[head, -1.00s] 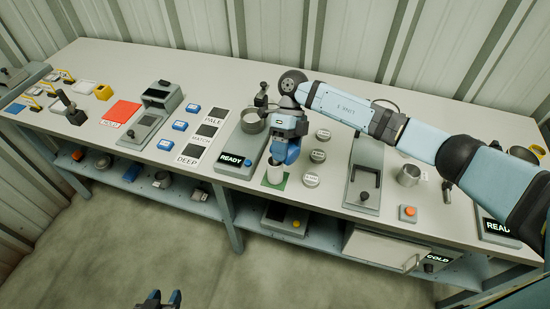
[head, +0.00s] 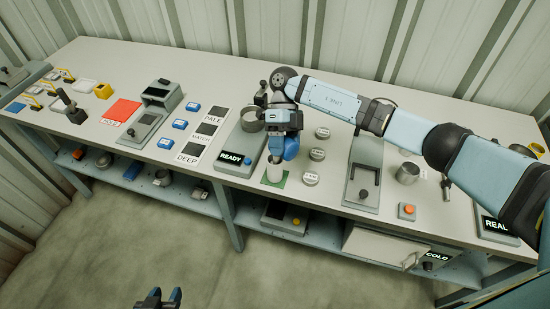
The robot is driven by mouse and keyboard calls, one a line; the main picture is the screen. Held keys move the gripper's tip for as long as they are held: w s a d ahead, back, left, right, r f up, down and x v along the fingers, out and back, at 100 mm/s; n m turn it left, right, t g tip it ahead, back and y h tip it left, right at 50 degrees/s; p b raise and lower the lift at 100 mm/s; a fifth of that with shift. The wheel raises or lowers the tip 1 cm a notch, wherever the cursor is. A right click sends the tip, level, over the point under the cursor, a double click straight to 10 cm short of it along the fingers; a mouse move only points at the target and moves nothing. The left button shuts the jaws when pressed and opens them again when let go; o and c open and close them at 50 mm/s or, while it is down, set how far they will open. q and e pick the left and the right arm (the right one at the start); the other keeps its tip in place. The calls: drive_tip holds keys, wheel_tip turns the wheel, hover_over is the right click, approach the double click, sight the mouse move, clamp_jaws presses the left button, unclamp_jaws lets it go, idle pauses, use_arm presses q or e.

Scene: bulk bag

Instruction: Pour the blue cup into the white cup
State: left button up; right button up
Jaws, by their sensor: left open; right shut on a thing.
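The white cup (head: 274,171) stands upright on a green square (head: 269,182) near the front edge of the bench. My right gripper (head: 284,138) is shut on the blue cup (head: 291,149), just above and slightly right of the white cup. The blue cup looks tilted, with its lower part close to the white cup's rim; whether they touch cannot be told. The gripper hides part of the blue cup, and its contents do not show. My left gripper (head: 158,298) is low at the bottom edge, open and empty, away from the bench.
A grey READY device (head: 236,150) stands just left of the white cup. Several round lidded tins (head: 317,154) are to its right, then a grey stand (head: 362,175) and a metal cup (head: 408,173). Blue blocks and printed cards lie to the left.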

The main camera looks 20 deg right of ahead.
drive_tip(key=shift+w+a+r, duration=0.1)
drive_tip(key=shift+w+r+g+h+p, duration=0.15)
drive_tip(key=shift+r+g+h+p, duration=0.15)
drive_tip(key=shift+g, duration=0.3)
drive_tip(key=shift+a+r+p, duration=0.1)
drive_tip(key=shift+p, duration=0.65)
drive_tip(key=shift+w+m+g+p, duration=0.1)
drive_tip(key=shift+m+g+p, duration=0.2)
drive_tip(key=shift+g, duration=0.1)
drive_tip(key=shift+f, duration=0.2)
drive_tip(key=shift+f, duration=0.1)
